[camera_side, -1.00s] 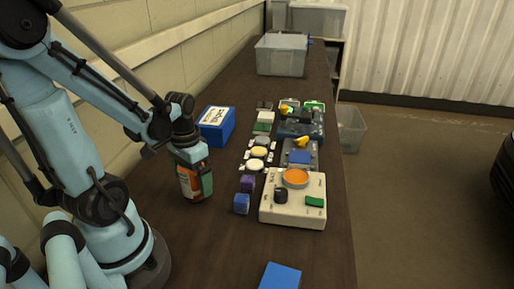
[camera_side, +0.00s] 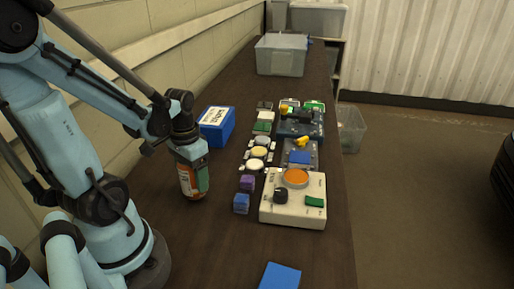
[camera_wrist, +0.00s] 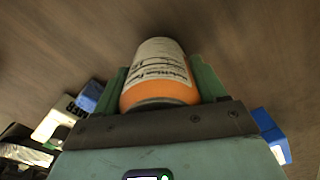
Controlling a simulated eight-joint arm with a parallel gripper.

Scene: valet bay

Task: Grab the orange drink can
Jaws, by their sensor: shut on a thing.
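The orange drink can (camera_side: 187,184) has an orange band and a pale printed label. In the side view it stands upright at or just above the dark table, left of the control box. My gripper (camera_side: 194,176) comes down over it from above, with a green finger along its right side. In the wrist view the can (camera_wrist: 158,78) sits between the two green fingers of my gripper (camera_wrist: 160,88), which are shut on it. Its lower end is hard to see, so I cannot tell whether it touches the table (camera_side: 180,240).
A cream control box (camera_side: 292,211) with an orange button stands to the right. Purple (camera_side: 247,183) and blue (camera_side: 241,203) blocks lie between. A blue labelled box (camera_side: 217,126) is behind the can. A clear bin (camera_side: 281,55) stands at the far end. The front table is mostly clear.

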